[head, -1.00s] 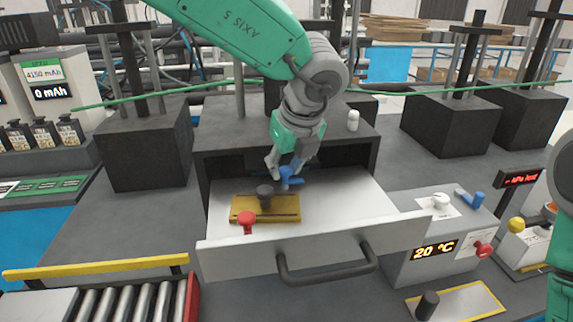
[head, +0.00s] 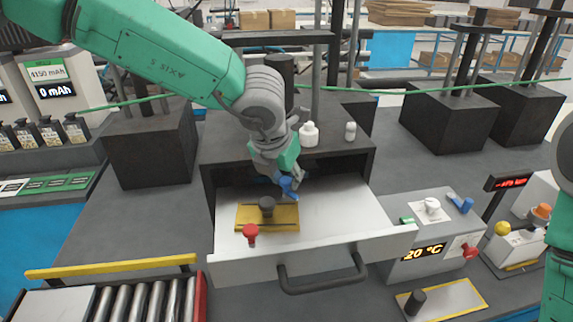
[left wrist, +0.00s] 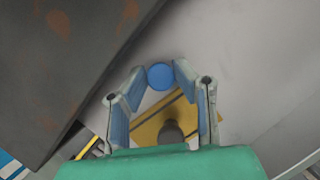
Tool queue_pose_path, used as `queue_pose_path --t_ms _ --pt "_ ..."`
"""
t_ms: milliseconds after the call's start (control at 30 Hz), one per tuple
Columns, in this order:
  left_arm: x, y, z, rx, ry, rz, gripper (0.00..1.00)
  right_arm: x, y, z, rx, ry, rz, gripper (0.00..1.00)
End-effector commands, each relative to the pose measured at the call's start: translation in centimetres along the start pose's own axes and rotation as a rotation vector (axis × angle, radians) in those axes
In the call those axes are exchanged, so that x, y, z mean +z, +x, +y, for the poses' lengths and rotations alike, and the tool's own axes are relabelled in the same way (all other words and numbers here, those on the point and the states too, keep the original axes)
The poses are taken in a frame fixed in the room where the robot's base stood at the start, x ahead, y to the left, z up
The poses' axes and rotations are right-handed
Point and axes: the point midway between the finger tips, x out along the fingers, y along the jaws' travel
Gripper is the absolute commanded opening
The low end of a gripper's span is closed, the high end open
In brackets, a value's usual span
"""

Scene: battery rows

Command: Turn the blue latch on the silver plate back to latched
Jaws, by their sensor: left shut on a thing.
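The blue latch (head: 290,188) stands on the pale silver plate (head: 335,200), which forms the floor of a pulled-out drawer. My left gripper (head: 284,181) reaches down from the back left and is shut on the blue latch. In the left wrist view, the latch shows as a round blue top (left wrist: 160,76) between the fingertips of my left gripper (left wrist: 158,80). The fingers hide part of the latch, and I cannot tell its exact angle. My right gripper is out of the picture.
A yellow plate (head: 284,224) with a black knob (head: 267,205) and a red knob (head: 250,234) lies just left of the latch. The dark housing (head: 355,158) stands close behind. A grey box (head: 424,268) with another blue lever (head: 461,203) stands at right.

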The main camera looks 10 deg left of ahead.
Motion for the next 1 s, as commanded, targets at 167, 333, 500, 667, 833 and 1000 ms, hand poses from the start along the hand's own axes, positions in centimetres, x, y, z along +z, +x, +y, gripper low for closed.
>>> queue_pose_path --t_ms 167,333,500,667,833,1000 --pt "0.32 -0.36 0.17 -0.059 0.134 -0.005 0.00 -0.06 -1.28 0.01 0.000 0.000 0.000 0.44" --pt "0.33 -0.27 0.26 -0.103 0.242 -0.007 0.00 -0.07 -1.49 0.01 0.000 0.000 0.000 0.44" --pt "0.33 -0.22 0.31 -0.133 0.319 -0.007 0.00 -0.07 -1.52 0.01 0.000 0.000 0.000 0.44" --pt "0.36 -0.25 0.32 -0.150 0.364 -0.008 0.00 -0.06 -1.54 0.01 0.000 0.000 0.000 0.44" --pt "0.35 -0.25 0.32 -0.158 0.386 -0.008 0.00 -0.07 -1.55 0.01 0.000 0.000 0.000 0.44" --pt "0.34 -0.27 0.31 -0.159 0.389 -0.007 0.00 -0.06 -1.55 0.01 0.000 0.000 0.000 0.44"
